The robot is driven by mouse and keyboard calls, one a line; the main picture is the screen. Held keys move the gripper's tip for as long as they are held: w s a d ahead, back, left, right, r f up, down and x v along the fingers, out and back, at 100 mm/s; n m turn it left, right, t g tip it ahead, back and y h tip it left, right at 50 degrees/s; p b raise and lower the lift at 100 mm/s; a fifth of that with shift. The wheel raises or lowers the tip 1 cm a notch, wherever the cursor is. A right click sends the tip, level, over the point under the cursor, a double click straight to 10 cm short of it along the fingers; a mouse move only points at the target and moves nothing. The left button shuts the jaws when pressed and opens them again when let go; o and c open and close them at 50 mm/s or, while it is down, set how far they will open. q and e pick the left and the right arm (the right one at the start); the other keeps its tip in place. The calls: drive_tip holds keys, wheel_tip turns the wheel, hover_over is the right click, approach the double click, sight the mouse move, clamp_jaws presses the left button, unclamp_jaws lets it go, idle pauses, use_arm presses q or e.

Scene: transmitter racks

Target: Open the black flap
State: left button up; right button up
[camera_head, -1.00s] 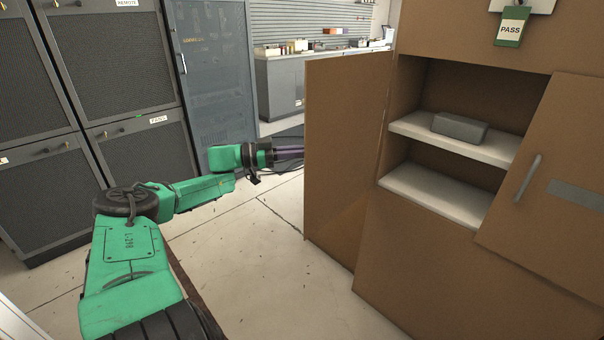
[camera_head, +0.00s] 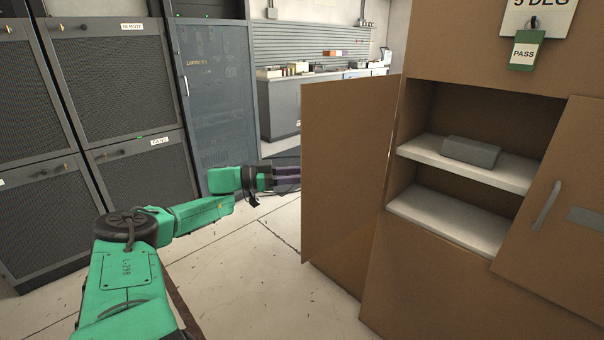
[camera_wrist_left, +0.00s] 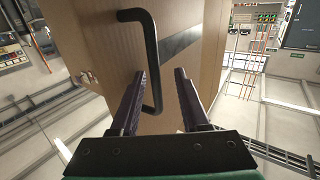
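I cannot pick out a black flap for certain. A brown cabinet (camera_head: 440,285) stands at the right with its left door (camera_head: 345,180) swung open. In the left wrist view a brown door panel (camera_wrist_left: 185,85) carries a black bar handle (camera_wrist_left: 150,45) and a dark strip (camera_wrist_left: 182,42). My left gripper (camera_head: 298,172) is at that door's free edge in the head view. In the wrist view its fingers (camera_wrist_left: 160,72) are apart, and the handle's lower part shows between them. I cannot tell whether they touch it. My right gripper is not in view.
A right door (camera_head: 555,200) hangs tilted, partly open, with a grey handle. Inside, a grey box (camera_head: 470,152) lies on a white shelf (camera_head: 470,172). A green PASS tag (camera_head: 523,50) hangs above. Dark racks (camera_head: 110,80) stand at left. The floor (camera_head: 250,270) between is clear.

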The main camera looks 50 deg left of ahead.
use_arm(q)
drive_tip(key=p+v, duration=0.4)
drive_tip(key=v, duration=1)
drive_tip(key=shift+s+a+p, duration=0.2)
drive_tip(key=shift+p, duration=0.15)
